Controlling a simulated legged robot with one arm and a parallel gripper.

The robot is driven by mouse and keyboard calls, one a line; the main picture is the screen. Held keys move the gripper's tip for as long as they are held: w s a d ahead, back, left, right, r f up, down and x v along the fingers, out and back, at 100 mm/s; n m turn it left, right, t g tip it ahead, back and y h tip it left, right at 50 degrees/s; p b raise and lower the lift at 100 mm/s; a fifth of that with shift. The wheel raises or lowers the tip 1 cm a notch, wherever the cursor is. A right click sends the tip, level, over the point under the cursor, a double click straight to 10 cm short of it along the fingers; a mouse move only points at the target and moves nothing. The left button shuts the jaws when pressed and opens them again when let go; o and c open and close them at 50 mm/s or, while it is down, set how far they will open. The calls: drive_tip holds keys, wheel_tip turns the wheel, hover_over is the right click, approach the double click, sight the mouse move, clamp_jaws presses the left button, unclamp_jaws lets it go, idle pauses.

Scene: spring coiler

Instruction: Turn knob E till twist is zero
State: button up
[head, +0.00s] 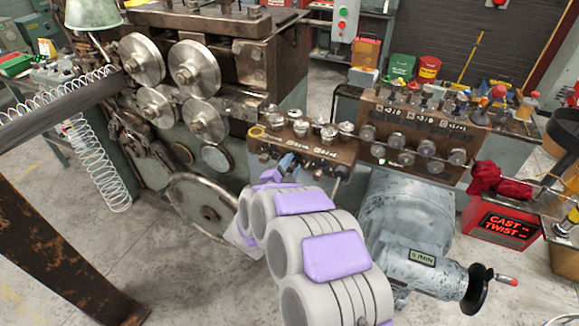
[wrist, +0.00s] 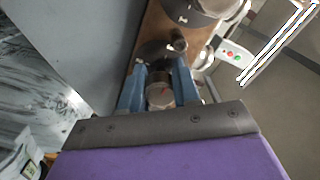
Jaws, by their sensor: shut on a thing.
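My gripper (wrist: 159,82) has two blue fingers. In the wrist view they are closed around a small round metal knob (wrist: 160,95) with a reddish mark on its face. I cannot read a letter for this knob. In the head view the fingers of my gripper (head: 289,163) reach the front left of the brown knob panel (head: 330,168), and my arm hides the gripped knob. A red display box (head: 503,228) at the right reads CAST and TWIST; the figures beside the words are too small to read.
Several metal knobs (head: 347,128) stand on top of the panel. A second brown panel (head: 425,108) with number counters and knobs is to its right. A grey motor (head: 410,225) with a black handwheel (head: 478,290) stands close by my arm. Large steel rollers (head: 195,65) are at the left.

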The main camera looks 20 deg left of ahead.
drive_tip(key=shift+f, duration=0.15)
drive_tip(key=o, duration=1.1)
drive_tip(key=shift+c, duration=0.2)
drive_tip(key=s+a+p, duration=0.1)
drive_tip(key=s+p, duration=0.2)
drive_tip(key=s, duration=1.4)
drive_tip(key=shift+s+a, duration=0.15)
drive_tip(key=shift+a, duration=0.1)
